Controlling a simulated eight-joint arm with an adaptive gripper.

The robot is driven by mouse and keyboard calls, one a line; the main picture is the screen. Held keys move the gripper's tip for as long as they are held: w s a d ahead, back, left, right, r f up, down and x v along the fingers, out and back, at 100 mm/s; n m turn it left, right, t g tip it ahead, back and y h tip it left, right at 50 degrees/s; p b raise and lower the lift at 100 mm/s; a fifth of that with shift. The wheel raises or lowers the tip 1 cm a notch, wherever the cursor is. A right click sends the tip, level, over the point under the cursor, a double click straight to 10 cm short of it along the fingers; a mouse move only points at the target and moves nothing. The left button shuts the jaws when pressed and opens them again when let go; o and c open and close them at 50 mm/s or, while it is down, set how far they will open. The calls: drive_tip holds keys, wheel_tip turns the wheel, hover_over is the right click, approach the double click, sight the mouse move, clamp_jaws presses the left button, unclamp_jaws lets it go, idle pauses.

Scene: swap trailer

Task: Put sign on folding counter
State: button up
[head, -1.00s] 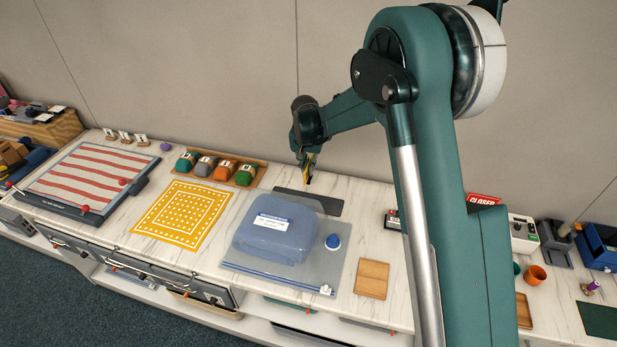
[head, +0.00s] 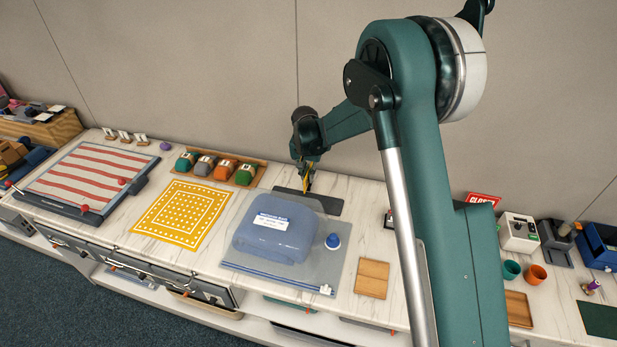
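A red sign (head: 483,199) with white lettering stands at the back right of the marble-topped counter (head: 348,240), partly hidden behind my arm. I cannot tell for sure which surface is the folding counter; a flat board with red and white stripes (head: 90,175) lies at the left end. My gripper (head: 308,188) points down over a dark grey flat plate (head: 312,203) near the back of the counter, well left of the red sign. Its yellowish fingertips are small and partly in shadow, so I cannot tell whether it is open.
A blue bag-like bundle (head: 273,228) on a clear sheet lies in front of my gripper. A yellow mat (head: 182,213) and a tray of coloured pieces (head: 240,173) are to its left. Cups (head: 536,274) and a wooden board (head: 371,278) are to its right. The wall stands close behind.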

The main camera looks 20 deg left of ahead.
drive_tip(key=o, duration=0.3)
drive_tip(key=shift+o, duration=0.2)
drive_tip(key=shift+r, duration=0.2)
drive_tip(key=r, duration=0.4)
drive_tip(key=s+r, duration=0.1)
drive_tip(key=r, duration=0.6)
drive_tip(key=shift+s+r, duration=0.4)
idle(0.4)
